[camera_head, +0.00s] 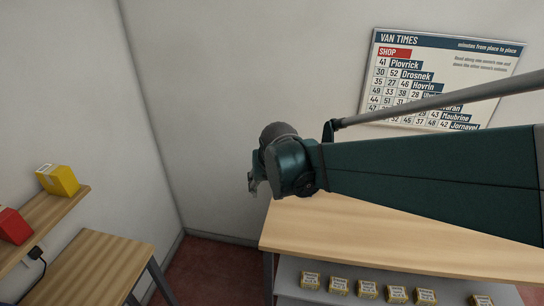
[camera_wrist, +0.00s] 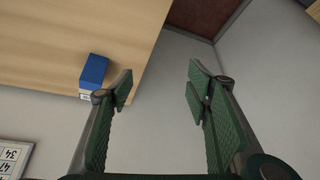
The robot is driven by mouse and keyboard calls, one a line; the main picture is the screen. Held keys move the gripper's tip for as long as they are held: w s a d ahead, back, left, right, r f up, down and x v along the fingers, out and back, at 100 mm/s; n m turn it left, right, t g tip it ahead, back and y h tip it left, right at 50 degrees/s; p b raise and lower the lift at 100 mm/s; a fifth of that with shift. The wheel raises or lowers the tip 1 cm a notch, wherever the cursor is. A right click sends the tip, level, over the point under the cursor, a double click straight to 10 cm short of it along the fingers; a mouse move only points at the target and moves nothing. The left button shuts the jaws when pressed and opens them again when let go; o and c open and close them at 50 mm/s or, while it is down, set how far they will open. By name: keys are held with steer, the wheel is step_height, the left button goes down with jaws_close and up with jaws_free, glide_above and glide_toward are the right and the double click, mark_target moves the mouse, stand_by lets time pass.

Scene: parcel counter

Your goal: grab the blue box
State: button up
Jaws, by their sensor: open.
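The blue box (camera_wrist: 95,72) shows in the wrist view, left of my gripper (camera_wrist: 160,85). It sits on a wooden top (camera_wrist: 60,35) near that top's edge, with a pale label on its lower face. My gripper is open, with nothing between its fingers; the left finger is close beside the box in the picture, and I cannot tell how far apart they are in depth. In the head view my gripper (camera_head: 253,183) is small, at the end of my arm, and its fingers are partly hidden. The blue box is not visible in the head view.
In the head view, a wooden counter (camera_head: 370,237) stands below my arm, with several small yellowish boxes (camera_head: 367,288) along a lower shelf. A yellow box (camera_head: 58,180) and a red box (camera_head: 14,226) are on a wall shelf (camera_head: 45,220) at left, above a small table (camera_head: 100,262).

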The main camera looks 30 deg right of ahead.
steer(key=w+d+f+m+p, duration=0.1)
steer(key=d+p, duration=0.2)
steer(key=d, duration=0.4)
steer(key=w+d+f+m+g+h+p, duration=0.1)
steer(key=w+d+m+p, duration=0.1)
steer(key=d, duration=0.5)
steer(key=w+d+f+m+g+p, duration=0.1)
steer(key=d+m+p, duration=0.1)
steer(key=d+p, duration=0.2)
steer(key=shift+w+d+f+p, duration=0.15)
steer(key=shift+d+p, duration=0.05)
steer(key=shift+d, duration=0.55)
steer(key=shift+w+d+f+p, duration=0.1)
steer(key=shift+d+p, duration=0.1)
steer(key=shift+d, duration=0.5)
steer(key=shift+d+f, duration=0.15)
steer(key=shift+d, duration=0.05)
steer(key=shift+f, duration=0.15)
steer(key=shift+x, duration=1.2)
steer(key=shift+s+x, duration=0.15)
steer(key=shift+x, duration=1.15)
steer(key=shift+s+x, duration=0.15)
steer(key=shift+x, duration=1.15)
